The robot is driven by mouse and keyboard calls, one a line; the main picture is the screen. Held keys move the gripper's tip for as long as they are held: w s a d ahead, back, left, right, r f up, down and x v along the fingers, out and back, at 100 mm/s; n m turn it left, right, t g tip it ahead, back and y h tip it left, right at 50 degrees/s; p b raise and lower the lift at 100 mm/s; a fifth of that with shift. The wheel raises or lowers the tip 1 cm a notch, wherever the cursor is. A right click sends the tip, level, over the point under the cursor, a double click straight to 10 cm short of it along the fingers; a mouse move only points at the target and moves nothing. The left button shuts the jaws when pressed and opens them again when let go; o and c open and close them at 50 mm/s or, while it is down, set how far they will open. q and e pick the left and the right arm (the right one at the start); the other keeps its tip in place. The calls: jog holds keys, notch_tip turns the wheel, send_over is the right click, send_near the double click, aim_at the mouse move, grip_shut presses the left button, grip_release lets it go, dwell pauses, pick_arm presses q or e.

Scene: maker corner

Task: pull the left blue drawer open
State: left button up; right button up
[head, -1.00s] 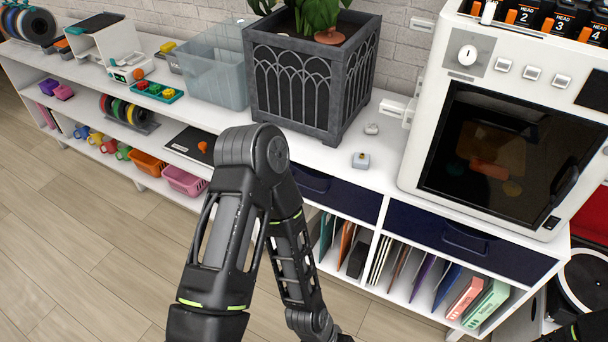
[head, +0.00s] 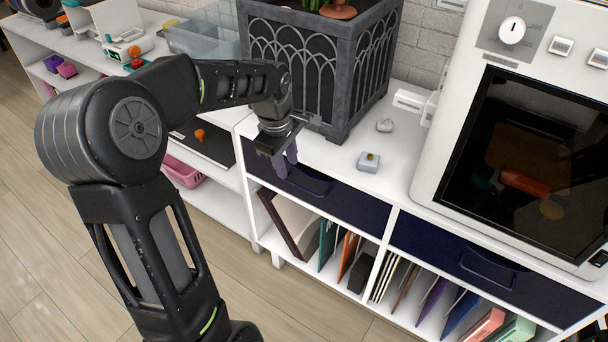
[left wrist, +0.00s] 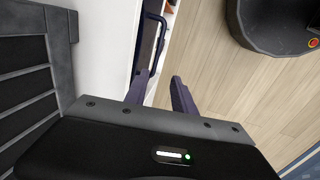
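The left blue drawer (head: 345,207) sits below the white shelf top and looks closed. Its dark bar handle (head: 309,182) is on the front, partly covered by my gripper. My left gripper (head: 284,162) is pointed down in front of the drawer's left part, close to the handle. In the left wrist view, the two purple-grey fingers of the left gripper (left wrist: 158,80) are apart with nothing between them. The black handle (left wrist: 157,42) shows just beyond their tips, nearer the left finger. I cannot tell whether they touch. My right gripper is out of view.
A dark planter (head: 312,75) stands on the shelf top behind the gripper. The right blue drawer (head: 470,262) is closed. Folders (head: 349,255) stand below; the floor (head: 300,315) in front is clear.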

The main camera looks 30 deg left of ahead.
aim_at(295, 184)
pick_arm(q)
jog(key=w+f, duration=0.1)
jog(key=f, duration=0.4)
jog(key=w+f, duration=0.1)
jog(key=f, duration=0.2)
jog(key=shift+w, duration=0.35)
jog(key=shift+c, duration=0.3)
grip_shut()
dwell(1.1)
